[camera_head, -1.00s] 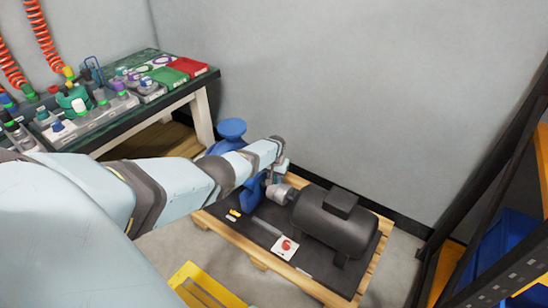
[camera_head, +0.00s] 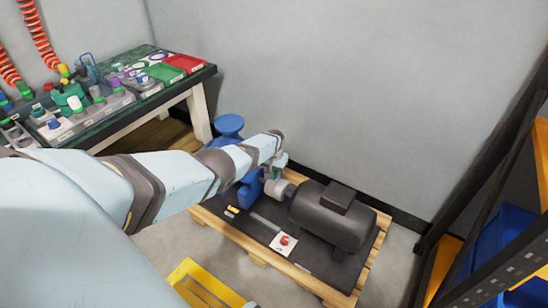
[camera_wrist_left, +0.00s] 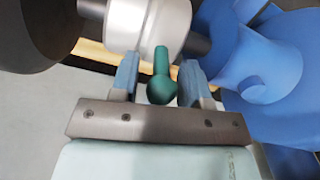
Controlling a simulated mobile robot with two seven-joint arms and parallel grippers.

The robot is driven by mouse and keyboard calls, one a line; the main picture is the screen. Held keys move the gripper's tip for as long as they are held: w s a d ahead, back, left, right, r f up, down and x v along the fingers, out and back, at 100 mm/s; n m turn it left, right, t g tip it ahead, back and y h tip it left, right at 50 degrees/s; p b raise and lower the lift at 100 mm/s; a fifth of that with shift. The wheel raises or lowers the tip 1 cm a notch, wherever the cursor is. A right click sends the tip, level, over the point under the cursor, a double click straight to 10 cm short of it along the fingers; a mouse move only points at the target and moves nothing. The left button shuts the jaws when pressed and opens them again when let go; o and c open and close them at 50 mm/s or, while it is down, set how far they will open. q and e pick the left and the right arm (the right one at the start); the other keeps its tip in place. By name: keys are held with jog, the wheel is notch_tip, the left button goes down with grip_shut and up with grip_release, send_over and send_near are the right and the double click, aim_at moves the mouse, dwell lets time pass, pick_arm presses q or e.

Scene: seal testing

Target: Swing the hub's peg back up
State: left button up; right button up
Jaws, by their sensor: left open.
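The hub (camera_wrist_left: 150,25) is a silver cylinder on the shaft between the blue pump and the dark motor; it also shows in the head view (camera_head: 278,188). Its green peg (camera_wrist_left: 161,80) sticks out from the hub toward the left wrist camera and ends in a rounded knob. My left gripper (camera_wrist_left: 158,64) is open, with one blue-grey finger on each side of the peg. Gaps show between the peg and both fingers. In the head view my left gripper (camera_head: 278,166) is over the hub and hides the peg. My right gripper is not in view.
The blue pump (camera_head: 250,189) and dark motor (camera_head: 333,214) stand close on either side of the hub, on a wooden pallet (camera_head: 258,257). A workbench (camera_head: 205,75) with parts is at left. A dark rack (camera_head: 485,170) stands at right. A yellow frame (camera_head: 192,272) lies in front.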

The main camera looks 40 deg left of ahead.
pick_arm(q)
notch_tip(320, 180, up, 9)
jog(key=p, duration=0.6)
jog(key=shift+f+p, duration=0.1)
jog(key=shift+p, duration=0.2)
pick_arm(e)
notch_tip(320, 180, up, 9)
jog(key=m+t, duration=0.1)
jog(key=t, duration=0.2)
pick_arm(q)
jog(key=shift+r+p, duration=1.35)
jog(key=shift+r, duration=1)
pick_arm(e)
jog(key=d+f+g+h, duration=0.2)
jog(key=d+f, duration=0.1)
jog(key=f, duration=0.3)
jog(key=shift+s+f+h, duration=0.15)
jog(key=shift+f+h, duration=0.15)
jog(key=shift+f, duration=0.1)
